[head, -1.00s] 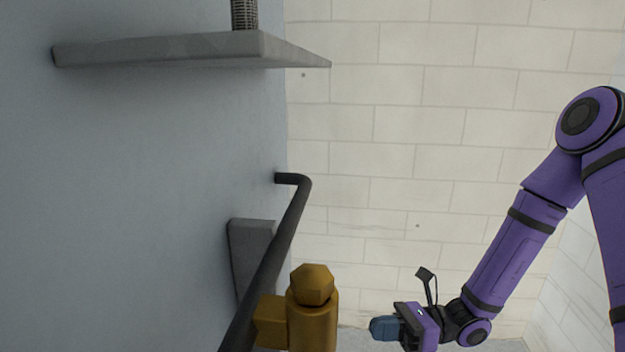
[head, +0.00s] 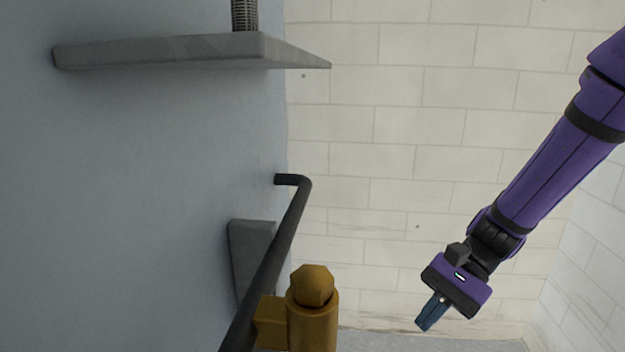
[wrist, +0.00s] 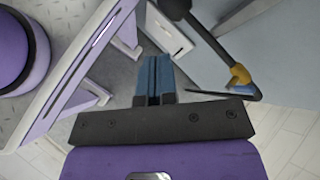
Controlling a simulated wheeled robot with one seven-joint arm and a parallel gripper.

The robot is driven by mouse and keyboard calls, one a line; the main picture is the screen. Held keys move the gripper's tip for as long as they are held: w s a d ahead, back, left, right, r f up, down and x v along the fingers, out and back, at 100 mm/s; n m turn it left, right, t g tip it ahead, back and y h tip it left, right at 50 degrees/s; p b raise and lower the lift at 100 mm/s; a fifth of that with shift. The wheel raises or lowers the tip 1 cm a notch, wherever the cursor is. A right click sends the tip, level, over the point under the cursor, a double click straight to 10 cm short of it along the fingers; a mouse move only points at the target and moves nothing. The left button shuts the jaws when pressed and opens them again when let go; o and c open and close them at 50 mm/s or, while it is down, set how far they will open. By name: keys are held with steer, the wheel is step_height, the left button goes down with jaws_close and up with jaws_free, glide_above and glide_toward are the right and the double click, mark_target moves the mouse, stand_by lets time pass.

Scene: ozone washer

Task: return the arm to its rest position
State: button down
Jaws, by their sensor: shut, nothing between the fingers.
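My gripper (head: 432,312) hangs at the lower right of the head view, at the end of my purple arm, pointing down and to the left. Its blue fingers are together with nothing between them. In the wrist view the closed fingers (wrist: 154,80) show at the middle, over a grey floor. The gripper is apart from the dark rail and the brass fitting, to their right.
A dark rail (head: 285,235) runs along the blue-grey wall, with a brass fitting (head: 312,310) near its lower end. A grey shelf (head: 160,52) with a dark woven item (head: 244,15) is at the upper left. The space before the tiled wall (head: 370,150) is clear.

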steer(key=s+d+r+n+t+h, duration=0.4)
steer(key=d+r+t, duration=0.1)
steer(key=r, duration=0.4)
steer(key=s+d+r+n+t+h, duration=0.4)
steer(key=d+r, duration=0.3)
steer(key=r, duration=0.2)
steer(key=shift+s+t+h, duration=0.6)
steer(key=shift+a+f, duration=0.1)
